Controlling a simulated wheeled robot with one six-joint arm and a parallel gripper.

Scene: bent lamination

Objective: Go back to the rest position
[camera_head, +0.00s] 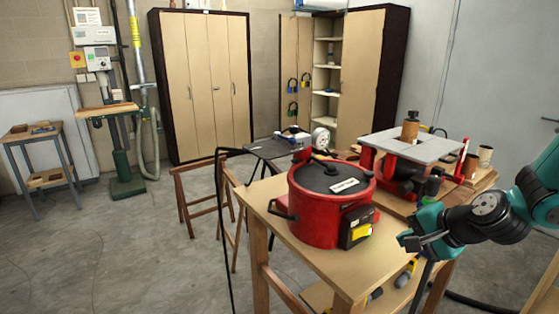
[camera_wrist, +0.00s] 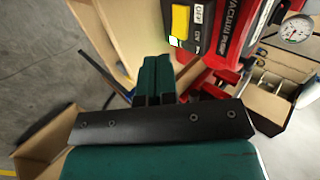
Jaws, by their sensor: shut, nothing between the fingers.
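My gripper (camera_head: 408,241) is at the right in the head view, beside the front right corner of the wooden table (camera_head: 290,240). It is apart from the red pot (camera_head: 312,222), a little to the pot's right. In the wrist view the two teal fingers of my gripper (camera_wrist: 155,68) are together, with nothing seen between them. The red body with the "vacuum pump" label (camera_wrist: 238,32) and a black box with a yellow panel (camera_wrist: 181,22) lie beyond the fingers.
A grey-topped machine (camera_head: 412,146) stands behind the pot, with a pressure gauge (camera_head: 320,138) to its left. Tools lie on the table's lower shelf (camera_head: 320,297). Tall cabinets (camera_head: 205,85) and a drill stand (camera_head: 122,160) are at the back.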

